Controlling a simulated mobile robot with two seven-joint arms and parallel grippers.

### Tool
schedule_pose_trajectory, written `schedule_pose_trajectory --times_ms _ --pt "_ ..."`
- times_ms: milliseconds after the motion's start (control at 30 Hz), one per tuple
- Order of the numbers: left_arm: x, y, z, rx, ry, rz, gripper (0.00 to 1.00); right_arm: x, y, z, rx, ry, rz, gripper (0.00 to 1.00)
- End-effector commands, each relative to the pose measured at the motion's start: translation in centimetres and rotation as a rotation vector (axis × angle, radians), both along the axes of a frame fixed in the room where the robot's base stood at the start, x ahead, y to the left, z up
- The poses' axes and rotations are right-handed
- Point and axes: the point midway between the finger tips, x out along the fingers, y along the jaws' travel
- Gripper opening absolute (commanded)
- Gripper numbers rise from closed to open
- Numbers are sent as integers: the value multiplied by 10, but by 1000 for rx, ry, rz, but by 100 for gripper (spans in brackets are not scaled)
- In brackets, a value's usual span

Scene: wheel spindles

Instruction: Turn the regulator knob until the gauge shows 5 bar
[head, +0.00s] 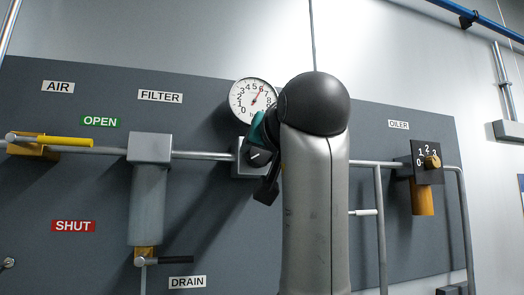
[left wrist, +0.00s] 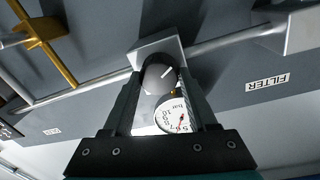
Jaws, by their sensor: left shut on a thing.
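The regulator knob (head: 257,156) is black with a white mark line and sits on a grey square body in the pipe below the gauge. The round white gauge (head: 250,103) has a red needle that points up and right, near the 6; the exact reading is hard to tell. My left gripper (head: 262,160) is shut on the knob, partly hidden by my own arm. In the left wrist view the knob (left wrist: 157,76) lies between the two fingers, its white line slanted. The gauge (left wrist: 177,121) shows there upside down, partly covered by a finger. My right gripper is not in view.
A filter (head: 149,195) hangs left of the regulator. A yellow valve handle (head: 65,141) and a black drain handle (head: 176,260) stick out at the left. An oiler (head: 424,165) with a numbered dial is at the right. The pipe (head: 200,155) runs along the grey panel.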

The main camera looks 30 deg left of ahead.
Motion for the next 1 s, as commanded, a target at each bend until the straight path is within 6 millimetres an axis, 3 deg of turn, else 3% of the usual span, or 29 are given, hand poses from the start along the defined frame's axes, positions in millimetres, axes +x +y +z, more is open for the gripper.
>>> schedule_pose_trajectory --times_ms 267,1000 --pt "0 -1 -1 -59 -69 -4 3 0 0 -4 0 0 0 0" --pt "-1 0 -1 -395 -465 -3 3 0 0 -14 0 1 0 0"
